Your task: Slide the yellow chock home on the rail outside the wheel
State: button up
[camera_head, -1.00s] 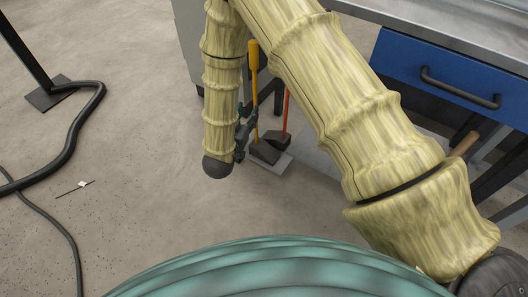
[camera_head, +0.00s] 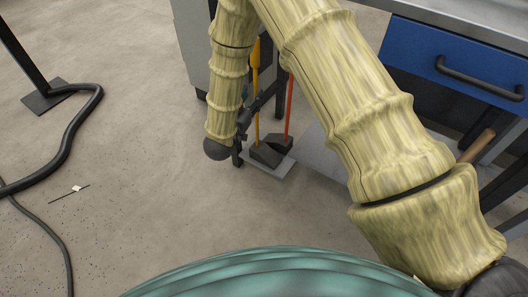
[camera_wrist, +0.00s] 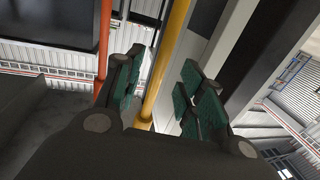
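A yellow upright handle (camera_head: 256,95) rises from a dark wedge-shaped foot (camera_head: 266,155), which I take as the yellow chock. It stands on a grey plate (camera_head: 270,170) on the floor, left of the bench. In the wrist view the yellow handle (camera_wrist: 165,60) shows in the gap between my fingers. My gripper (camera_wrist: 162,85) is open, its green-padded fingers apart on either side of the handle in the picture. I cannot tell whether the handle is inside the grip or just beyond. In the head view my dark gripper (camera_head: 243,122) is small beside the handle. I cannot make out a wheel or rail.
A red-orange handle (camera_head: 289,105) with another dark foot (camera_head: 281,142) stands close on the right; it also shows in the wrist view (camera_wrist: 105,40). A bench with a blue drawer (camera_head: 455,65) is at right. A black cable (camera_head: 70,130) lies at left. The middle floor is clear.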

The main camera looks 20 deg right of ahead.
aim_at(255, 91)
jog(key=b+x, duration=0.1)
jog(key=x, duration=0.1)
jog(key=b+x, duration=0.1)
jog(key=x, duration=0.1)
jog(key=shift+f, duration=0.2)
jog(key=shift+w+d+r, duration=0.1)
jog(key=shift+w+d, duration=0.05)
jog(key=shift+w, duration=0.15)
grip_shut()
jog(key=shift+r, duration=0.1)
